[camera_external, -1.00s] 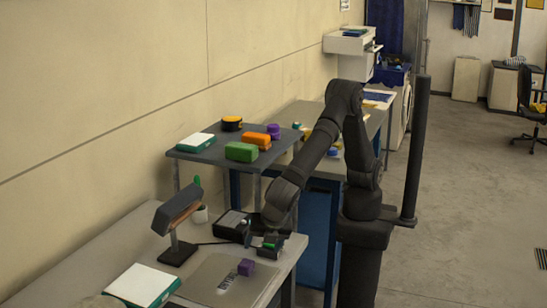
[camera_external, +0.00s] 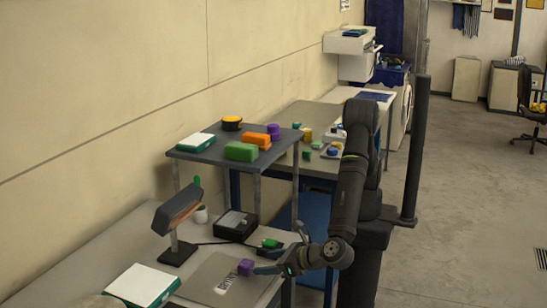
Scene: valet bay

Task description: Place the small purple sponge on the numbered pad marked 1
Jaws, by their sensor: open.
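A small purple block (camera_external: 246,267), which looks like the sponge, sits on a flat grey panel (camera_external: 212,272) on the near desk. My gripper (camera_external: 262,260) is low over the desk, just right of the purple block, with its fingers open and pointing left toward it. I cannot tell whether a finger touches the block. The panel has a white printed marking (camera_external: 226,284) that is too small to read. I cannot make out which surface is the pad marked 1. Another purple item (camera_external: 273,129) stands on the raised shelf.
The raised shelf (camera_external: 205,153) holds green (camera_external: 241,151) and orange (camera_external: 258,140) blocks. A lamp (camera_external: 178,215), a black box (camera_external: 235,225), a green item (camera_external: 271,243) and a white-topped book (camera_external: 143,285) stand on the desk. Several small coloured items lie on the far table (camera_external: 310,120).

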